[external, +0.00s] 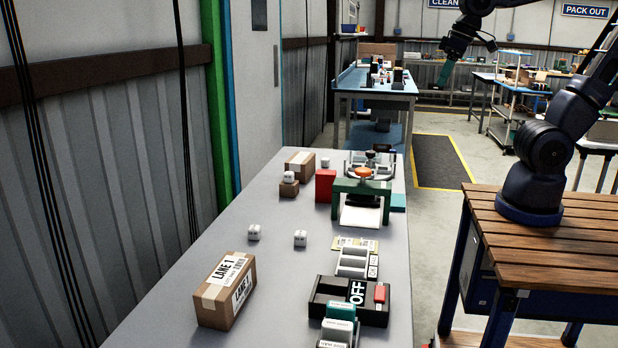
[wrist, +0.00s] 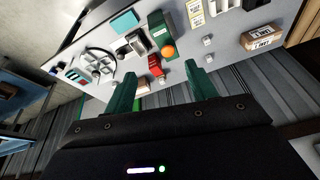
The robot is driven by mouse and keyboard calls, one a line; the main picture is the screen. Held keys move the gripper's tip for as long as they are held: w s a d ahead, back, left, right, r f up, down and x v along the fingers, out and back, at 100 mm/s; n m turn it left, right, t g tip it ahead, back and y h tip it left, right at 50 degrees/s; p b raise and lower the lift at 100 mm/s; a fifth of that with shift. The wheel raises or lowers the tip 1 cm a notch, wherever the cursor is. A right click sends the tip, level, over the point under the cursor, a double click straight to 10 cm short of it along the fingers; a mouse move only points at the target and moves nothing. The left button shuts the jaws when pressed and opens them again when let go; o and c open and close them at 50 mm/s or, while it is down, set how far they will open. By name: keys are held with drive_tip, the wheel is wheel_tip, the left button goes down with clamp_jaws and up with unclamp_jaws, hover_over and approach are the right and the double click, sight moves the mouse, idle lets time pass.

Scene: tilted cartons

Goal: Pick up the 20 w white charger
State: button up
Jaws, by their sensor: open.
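Several small white cube-shaped blocks that look like chargers are on the grey bench. One (external: 254,232) and another (external: 300,238) stand apart in its middle. A third (external: 289,176) sits on a small brown carton (external: 289,189), and a fourth (external: 325,162) is farther back. Their markings are too small to read, so I cannot tell which is 20 W. Two white blocks also show right of my fingers in the wrist view, one (wrist: 208,42) above the other (wrist: 207,58). My gripper (wrist: 160,70) is open and empty, its green fingers apart, raised well away from the bench.
A taped LANE 1 carton (external: 226,290) lies at the bench's front left. The bench's middle left is mostly clear. A corrugated wall (external: 150,170) borders its left.

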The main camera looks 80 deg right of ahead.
drive_tip(key=w+a+f+m+g, duration=0.1)
drive_tip(key=w+a+m, duration=0.1)
drive_tip(key=w, duration=0.4)
drive_tip(key=w+a+f+m+g, duration=0.1)
drive_tip(key=w+f+m, duration=0.1)
drive_tip(key=w, duration=0.4)
drive_tip(key=m+g+h, duration=0.1)
drive_tip(key=m+h, duration=0.3)
drive_tip(key=m, duration=0.7)
hover_over(300, 232)
drive_tip(key=a, duration=0.4)
wheel_tip(300, 232, down, 31)
drive_tip(key=x, duration=0.2)
drive_tip(key=s+x, duration=0.1)
drive_tip(key=x, duration=0.2)
drive_tip(key=shift+d, duration=0.2)
drive_tip(key=shift+x, duration=2.55)
drive_tip(key=shift+a, duration=0.1)
drive_tip(key=c, duration=1.1)
drive_tip(key=shift+r, duration=0.1)
